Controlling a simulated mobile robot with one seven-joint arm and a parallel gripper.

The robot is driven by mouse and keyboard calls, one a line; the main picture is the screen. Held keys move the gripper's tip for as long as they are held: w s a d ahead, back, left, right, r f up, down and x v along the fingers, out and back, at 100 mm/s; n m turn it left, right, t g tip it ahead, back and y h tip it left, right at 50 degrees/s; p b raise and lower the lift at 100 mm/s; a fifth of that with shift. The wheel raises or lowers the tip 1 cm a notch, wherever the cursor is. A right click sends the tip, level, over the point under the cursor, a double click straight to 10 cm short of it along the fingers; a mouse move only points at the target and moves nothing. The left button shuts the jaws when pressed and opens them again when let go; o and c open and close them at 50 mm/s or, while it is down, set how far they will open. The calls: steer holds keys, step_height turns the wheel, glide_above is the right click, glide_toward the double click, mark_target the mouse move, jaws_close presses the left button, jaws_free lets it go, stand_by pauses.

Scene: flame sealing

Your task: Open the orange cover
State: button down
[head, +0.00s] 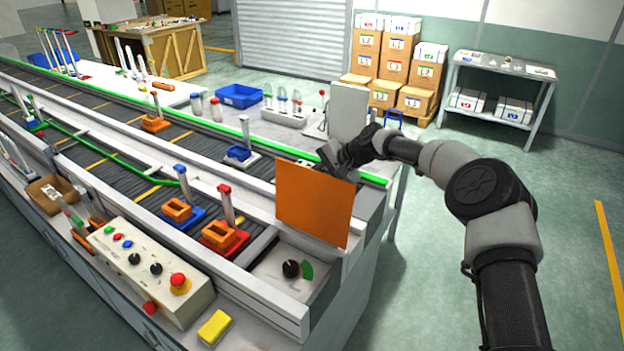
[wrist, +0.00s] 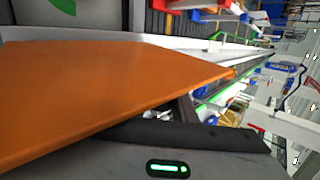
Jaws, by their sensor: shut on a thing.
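The orange cover (head: 314,204) is a flat plate at the near right end of the conveyor. It stands raised, steeply tilted, and the panel (head: 268,275) in front of it shows a black knob (head: 291,268) and a green mark. My gripper (head: 333,162) is at the cover's top edge, shut on it. In the wrist view the cover (wrist: 90,90) fills the left and middle, with my gripper (wrist: 190,112) along its edge. The exact grip on the edge is partly hidden.
A control box (head: 150,262) with a red emergency button stands at the front left, near a yellow block (head: 214,327). Red and blue fixtures with upright tubes stand on the conveyor (head: 120,170). A grey upright plate (head: 348,112) stands behind my gripper. Open floor lies right.

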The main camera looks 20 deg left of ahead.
stand_by(0.4)
steer(key=c, duration=1.5)
jaws_free()
steer(key=b+v, duration=0.1)
steer(key=v, duration=1.6)
steer(key=shift+d+r+b, duration=0.1)
steer(key=shift+d+b, duration=0.1)
steer(key=shift+b, duration=0.2)
